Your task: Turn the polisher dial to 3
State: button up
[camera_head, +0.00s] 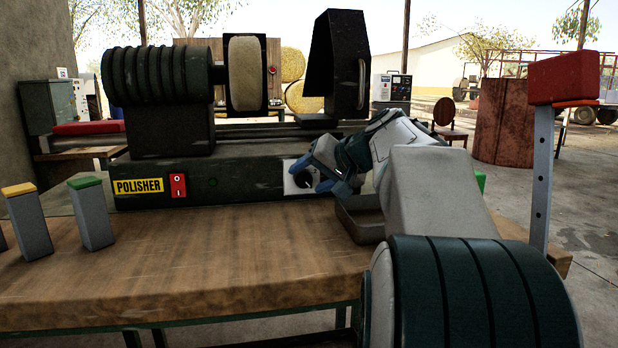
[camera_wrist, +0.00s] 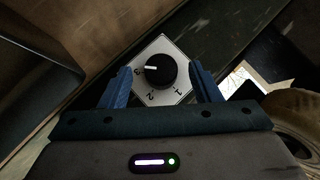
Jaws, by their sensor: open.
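The polisher (camera_head: 240,173) stands on the workbench, with a yellow POLISHER label on its front. Its black dial (camera_wrist: 160,73) sits on a white plate marked 1, 2 and 3 in the wrist view. The dial's white pointer mark points left, at or very near the 3. In the head view the white dial plate (camera_head: 291,184) is partly hidden by my gripper (camera_head: 326,178). My gripper's blue fingers (camera_wrist: 160,68) are open, one on each side of the dial, with visible gaps to it. I cannot tell how far the tips are in depth from the plate.
A red switch (camera_head: 178,186) is on the polisher's front. A grey tray (camera_head: 358,220) lies on the bench under my arm. Grey blocks with yellow (camera_head: 28,222) and green (camera_head: 91,213) tops stand at left. The bench's front middle (camera_head: 200,260) is clear.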

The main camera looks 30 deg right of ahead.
jog(key=p+v, duration=0.3)
jog(key=v, duration=0.9)
jog(key=shift+s+d, duration=0.15)
jog(key=shift+s, duration=0.1)
jog(key=shift+r, duration=0.1)
jog(key=s+a+f+n+g+p, duration=0.1)
jog(key=s+a+g+p, duration=0.15)
jog(key=a+p, duration=0.5)
jog(key=s+a+f+n+g+p, duration=0.1)
jog(key=a+g+p, duration=0.2)
jog(key=a+p, duration=0.4)
jog(key=s+a+f+n+g+h+p, duration=0.1)
jog(key=s+a+n+g+h+p, duration=0.2)
jog(key=s+a+p, duration=0.3)
jog(key=s+n+p, duration=0.1)
jog(key=s+p, duration=0.3)
jog(key=p, duration=0.3)
jog(key=shift+f, duration=0.2)
